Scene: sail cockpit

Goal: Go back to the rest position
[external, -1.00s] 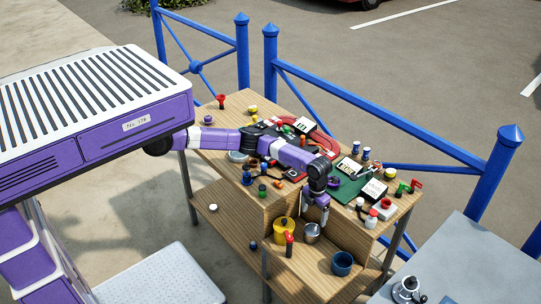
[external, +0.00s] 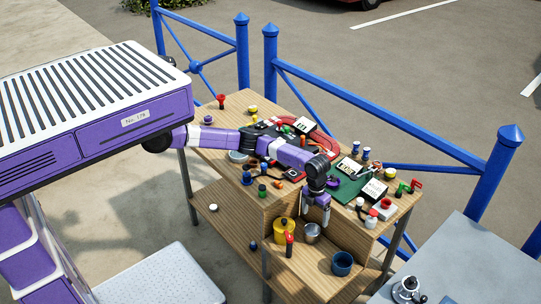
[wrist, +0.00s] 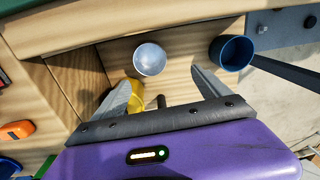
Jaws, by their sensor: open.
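My purple and black arm reaches from the left over the wooden bench. My gripper (external: 316,216) points down in front of the bench's raised top, above the lower shelf. In the wrist view my gripper (wrist: 165,97) shows its two grey fingers spread wide with nothing between them that it holds. Below it on the shelf stand a silver cup (external: 312,233) and a yellow pot (external: 281,232). The silver cup also shows in the wrist view (wrist: 150,59), apart from the fingers. The yellow pot (wrist: 136,92) is partly hidden behind the left finger there.
The bench top (external: 236,104) is crowded with small items, a green mat (external: 350,190) and a red mat (external: 320,150). A blue railing (external: 400,109) runs behind.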

